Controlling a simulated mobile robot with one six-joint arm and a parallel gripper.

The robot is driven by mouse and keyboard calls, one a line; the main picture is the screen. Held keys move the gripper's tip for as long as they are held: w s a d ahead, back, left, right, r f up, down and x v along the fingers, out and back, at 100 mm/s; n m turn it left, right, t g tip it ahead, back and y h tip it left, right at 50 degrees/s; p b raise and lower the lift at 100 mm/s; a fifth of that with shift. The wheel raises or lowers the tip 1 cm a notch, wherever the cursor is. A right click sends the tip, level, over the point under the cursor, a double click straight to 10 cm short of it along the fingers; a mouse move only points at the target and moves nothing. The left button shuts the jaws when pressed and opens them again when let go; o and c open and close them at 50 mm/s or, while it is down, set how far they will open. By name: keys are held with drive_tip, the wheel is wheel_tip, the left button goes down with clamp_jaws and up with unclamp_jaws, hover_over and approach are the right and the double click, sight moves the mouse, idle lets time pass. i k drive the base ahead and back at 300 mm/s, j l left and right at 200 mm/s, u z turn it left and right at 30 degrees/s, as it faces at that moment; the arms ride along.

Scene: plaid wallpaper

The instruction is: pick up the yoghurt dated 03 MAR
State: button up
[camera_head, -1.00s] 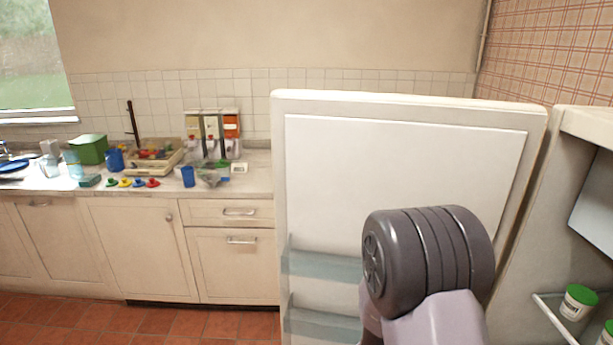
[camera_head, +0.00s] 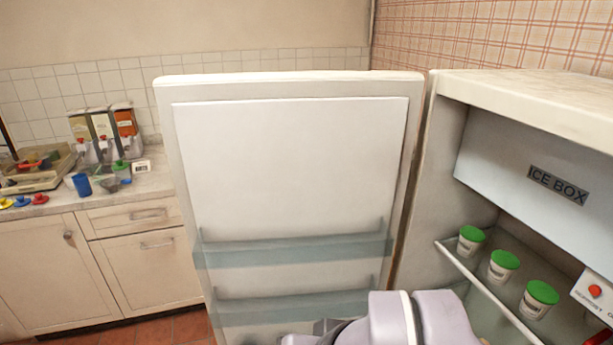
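Three white yoghurt pots with green lids stand in a row on the fridge shelf at the right: a left pot (camera_head: 470,240), a middle pot (camera_head: 502,266) and a right pot (camera_head: 538,299). Small dark print shows on their fronts, but it is too small to read, so I cannot tell which is dated 03 MAR. Part of my arm shows at the bottom centre, in front of the open fridge door (camera_head: 290,170). My gripper is not in view.
The open door, with clear door shelves (camera_head: 295,252), stands left of the fridge interior. The ice box (camera_head: 545,190) hangs above the pots. A wire shelf rail (camera_head: 485,288) runs along their front. A panel with a red button (camera_head: 595,291) is at the right edge.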

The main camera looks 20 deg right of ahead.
sight(539, 297)
drive_tip(key=z, duration=2.15)
drive_tip(key=i+j+z, duration=0.1)
drive_tip(key=j, duration=0.2)
drive_tip(key=i+j+z, duration=0.1)
drive_tip(key=j, duration=0.2)
drive_tip(key=i+j+z, duration=0.25)
drive_tip(key=j, duration=0.4)
